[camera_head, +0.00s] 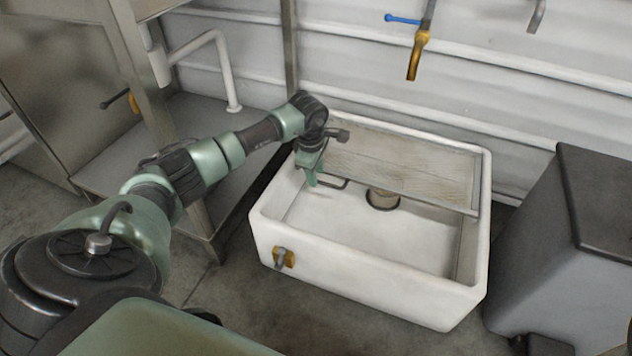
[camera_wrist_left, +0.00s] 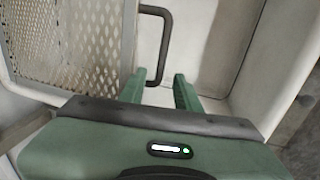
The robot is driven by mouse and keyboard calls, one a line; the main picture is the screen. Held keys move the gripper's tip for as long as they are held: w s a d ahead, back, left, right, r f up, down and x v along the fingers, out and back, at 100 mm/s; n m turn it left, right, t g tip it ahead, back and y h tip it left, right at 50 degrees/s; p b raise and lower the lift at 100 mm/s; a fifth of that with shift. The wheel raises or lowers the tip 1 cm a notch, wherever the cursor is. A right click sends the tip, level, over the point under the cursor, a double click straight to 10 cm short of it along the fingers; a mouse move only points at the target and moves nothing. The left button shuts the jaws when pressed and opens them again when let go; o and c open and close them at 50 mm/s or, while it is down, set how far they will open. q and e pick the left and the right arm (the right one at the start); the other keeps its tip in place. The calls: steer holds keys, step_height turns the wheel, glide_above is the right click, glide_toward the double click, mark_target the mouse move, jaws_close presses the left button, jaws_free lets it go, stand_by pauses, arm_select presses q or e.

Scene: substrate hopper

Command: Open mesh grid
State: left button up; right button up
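The mesh grid (camera_head: 405,160) is a grey-brown perforated panel in the back half of the white basin (camera_head: 375,291). The front half of the basin is uncovered. In the left wrist view the mesh (camera_wrist_left: 65,40) fills the upper left, with a dark bar handle (camera_wrist_left: 164,45) on its edge. The handle also shows in the head view (camera_head: 335,184). My left gripper (camera_head: 312,181) points down at the basin's left side, beside the handle. In the wrist view its green fingers (camera_wrist_left: 162,88) are apart, with the handle's near end close to the left finger. Contact is unclear. My right gripper is out of view.
A round fitting (camera_head: 382,199) stands on the basin floor below the grid edge. A brass tap (camera_head: 418,55) hangs on the back wall. A dark grey box (camera_head: 560,250) stands close on the right. A metal frame (camera_head: 160,90) stands on the left.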

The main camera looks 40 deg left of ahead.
arm_select(q)
steer(key=shift+w+f, duration=0.2)
steer(key=shift+f, duration=0.65)
jaws_close()
stand_by(0.8)
